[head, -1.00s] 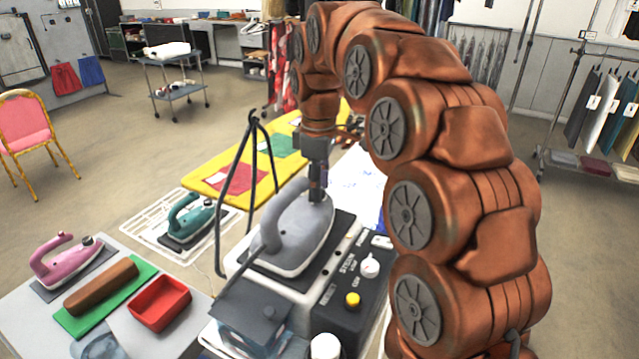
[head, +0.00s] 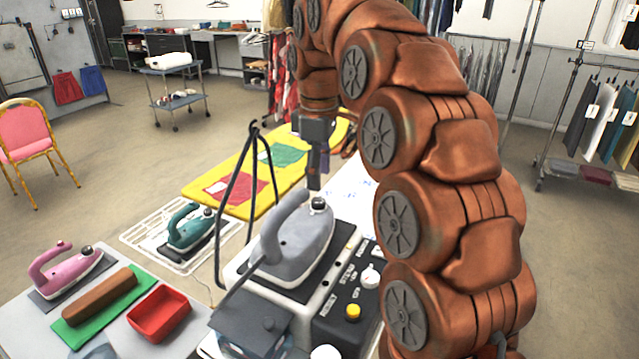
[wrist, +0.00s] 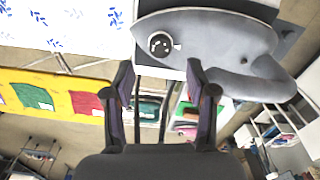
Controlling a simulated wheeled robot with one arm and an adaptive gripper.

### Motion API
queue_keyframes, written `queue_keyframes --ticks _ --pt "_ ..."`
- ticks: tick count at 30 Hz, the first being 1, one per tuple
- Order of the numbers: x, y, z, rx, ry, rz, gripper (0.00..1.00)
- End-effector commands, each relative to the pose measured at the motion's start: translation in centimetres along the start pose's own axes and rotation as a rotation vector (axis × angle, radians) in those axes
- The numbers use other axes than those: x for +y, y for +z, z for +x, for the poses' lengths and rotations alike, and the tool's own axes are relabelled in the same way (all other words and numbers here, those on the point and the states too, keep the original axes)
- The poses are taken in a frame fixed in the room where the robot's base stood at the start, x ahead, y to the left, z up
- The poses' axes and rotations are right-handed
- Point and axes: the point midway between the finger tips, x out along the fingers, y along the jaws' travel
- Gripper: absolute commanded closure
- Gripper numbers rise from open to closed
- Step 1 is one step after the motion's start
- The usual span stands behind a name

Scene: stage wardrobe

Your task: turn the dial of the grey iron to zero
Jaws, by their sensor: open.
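The grey iron (head: 305,232) rests on a dark plate on top of a white steam station. Its round dark dial (head: 318,203) sits on top of the iron near its front end. In the wrist view the dial (wrist: 160,46) has a small pale mark at its right edge, and the iron's body (wrist: 225,38) fills the upper right. My gripper (head: 314,187) is just above the dial, pointing down and apart from it. In the wrist view my gripper's two fingers (wrist: 160,82) are spread with nothing between them. The dial setting is too small to read.
The station's black panel (head: 340,318) has a white knob (head: 371,277) and a yellow button (head: 353,311). A black cord stand (head: 222,215) rises left of the iron. A teal iron (head: 188,228) and a pink iron (head: 65,268) stand farther left.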

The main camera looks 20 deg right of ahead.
Motion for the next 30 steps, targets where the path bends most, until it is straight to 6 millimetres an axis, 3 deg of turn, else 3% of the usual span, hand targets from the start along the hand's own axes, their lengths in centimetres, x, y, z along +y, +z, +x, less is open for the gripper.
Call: queue_keyframes --ticks 9,23,30 --pt "0.0 0.0 -1.9 0.001 0.001 0.000 0.43" --pt "0.0 0.0 -2.3 0.000 0.000 0.000 0.43" --pt "0.0 0.0 -6.0 0.000 0.000 0.000 0.43"
